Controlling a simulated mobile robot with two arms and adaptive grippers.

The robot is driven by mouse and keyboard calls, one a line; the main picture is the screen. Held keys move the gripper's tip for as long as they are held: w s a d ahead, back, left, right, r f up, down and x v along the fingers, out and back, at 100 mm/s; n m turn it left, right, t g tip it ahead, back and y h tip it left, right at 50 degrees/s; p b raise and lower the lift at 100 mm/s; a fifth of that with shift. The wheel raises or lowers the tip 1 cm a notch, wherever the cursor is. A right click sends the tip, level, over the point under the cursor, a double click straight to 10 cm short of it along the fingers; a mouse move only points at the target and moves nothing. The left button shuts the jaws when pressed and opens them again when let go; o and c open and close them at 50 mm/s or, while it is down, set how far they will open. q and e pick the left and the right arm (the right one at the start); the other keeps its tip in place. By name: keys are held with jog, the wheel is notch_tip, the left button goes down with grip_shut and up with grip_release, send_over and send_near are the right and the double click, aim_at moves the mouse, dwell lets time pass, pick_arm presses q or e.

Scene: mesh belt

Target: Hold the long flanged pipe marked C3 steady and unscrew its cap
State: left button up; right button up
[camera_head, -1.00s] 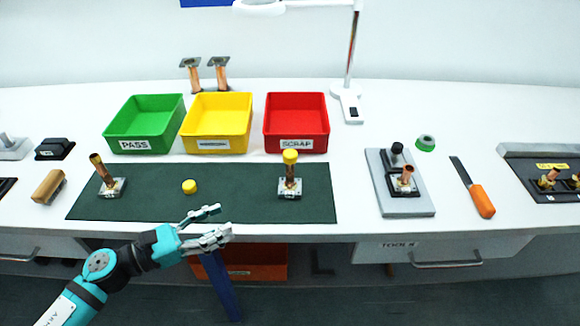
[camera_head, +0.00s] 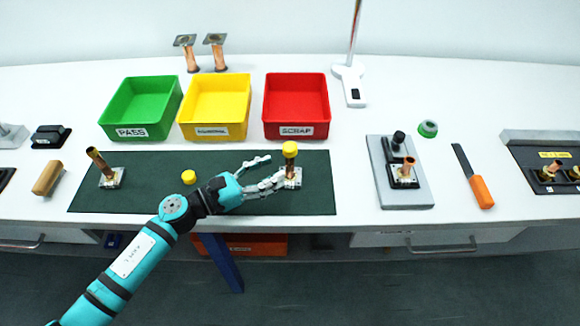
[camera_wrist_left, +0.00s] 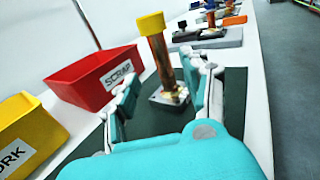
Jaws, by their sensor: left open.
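A copper flanged pipe (camera_head: 291,167) stands upright on the right part of the green mat, with a yellow cap (camera_head: 290,148) on its top end. Its marking is too small to read. In the left wrist view the pipe (camera_wrist_left: 161,62) and its yellow cap (camera_wrist_left: 151,23) stand ahead, between the finger lines. My left gripper (camera_head: 272,173) is open, its fingers pointing right at the pipe's lower part, close to it. In the wrist view the open fingers (camera_wrist_left: 163,90) lie either side of the pipe's base. My right gripper is not in view.
An uncapped pipe (camera_head: 97,160) stands at the mat's left, with a loose yellow cap (camera_head: 188,177) in the middle of the mat (camera_head: 150,195). Green (camera_head: 143,131), yellow (camera_head: 213,131) and red (camera_head: 297,131) bins stand behind. A fixture plate (camera_head: 405,195) and orange-handled tool (camera_head: 481,192) are to the right.

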aim_at(290, 165)
pick_arm(q)
jog(key=shift+w+d+r, duration=0.1)
jog(key=shift+w+d, duration=0.05)
jog(key=shift+d, duration=0.3)
jog(key=p+x, duration=0.1)
jog(key=x, duration=0.1)
jog(key=f+p+x, duration=0.1)
jog(key=x, duration=0.2)
jog(key=shift+a, duration=0.1)
jog(key=shift+c, duration=0.8)
grip_shut()
